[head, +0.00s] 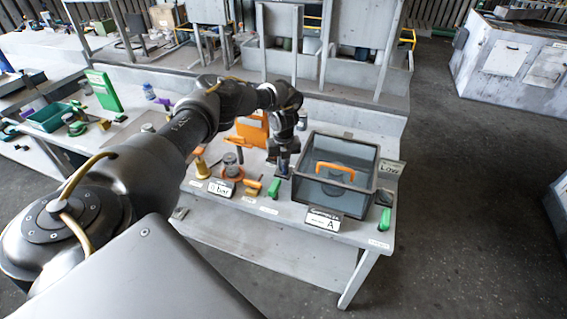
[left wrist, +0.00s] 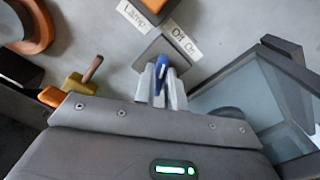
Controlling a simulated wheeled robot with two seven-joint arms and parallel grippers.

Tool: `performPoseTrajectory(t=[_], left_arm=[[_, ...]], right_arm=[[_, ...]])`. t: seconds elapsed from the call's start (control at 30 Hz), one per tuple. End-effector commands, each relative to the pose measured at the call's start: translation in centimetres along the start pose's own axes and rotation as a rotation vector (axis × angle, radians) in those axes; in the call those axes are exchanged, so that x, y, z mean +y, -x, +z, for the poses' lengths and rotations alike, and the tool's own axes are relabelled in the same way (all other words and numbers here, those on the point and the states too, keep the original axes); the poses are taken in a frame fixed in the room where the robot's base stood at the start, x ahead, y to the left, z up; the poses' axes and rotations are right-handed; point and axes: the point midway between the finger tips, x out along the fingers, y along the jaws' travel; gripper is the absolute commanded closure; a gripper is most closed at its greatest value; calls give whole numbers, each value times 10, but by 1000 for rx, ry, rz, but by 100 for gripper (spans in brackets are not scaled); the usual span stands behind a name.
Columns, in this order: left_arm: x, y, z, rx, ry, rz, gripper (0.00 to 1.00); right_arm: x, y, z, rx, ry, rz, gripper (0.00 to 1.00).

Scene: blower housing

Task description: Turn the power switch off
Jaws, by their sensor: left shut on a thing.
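The power switch shows in the left wrist view as a dark grey base (left wrist: 168,48) with a blue lever (left wrist: 161,68) standing up from it. A white label (left wrist: 184,40) beside it reads "Off On". My left gripper (left wrist: 160,84) has its two pale fingers on either side of the blue lever, shut on it. Which way the lever leans is hard to tell. In the head view my left gripper (head: 283,168) is low over the bench, just left of the glass-walled box, and its wrist hides most of the switch. My right gripper is not in view.
A dark-framed clear box (head: 345,207) with an orange handle stands close to the right of my gripper. An orange panel (head: 252,131) stands behind left. A green part (head: 273,188) and a yellow-and-orange part (left wrist: 76,88) lie nearby. A "Lamp" label (left wrist: 132,14) lies beyond the switch.

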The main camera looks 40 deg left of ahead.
Motion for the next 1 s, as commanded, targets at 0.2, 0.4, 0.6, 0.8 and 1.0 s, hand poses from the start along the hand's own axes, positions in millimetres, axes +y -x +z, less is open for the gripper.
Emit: performPoseTrajectory(t=[0.2,0.4,0.6,0.8,1.0], left_arm=[[0,2,2,-5,6,-3,100],[0,2,2,-5,5,-2,76],[0,1,1,-2,3,-1,66],[0,3,1,-2,2,-1,66],[-1,29,1,-3,2,-5,66]], right_arm=[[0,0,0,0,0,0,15],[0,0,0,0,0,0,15],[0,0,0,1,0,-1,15],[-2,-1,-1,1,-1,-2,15],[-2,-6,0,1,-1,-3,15]])
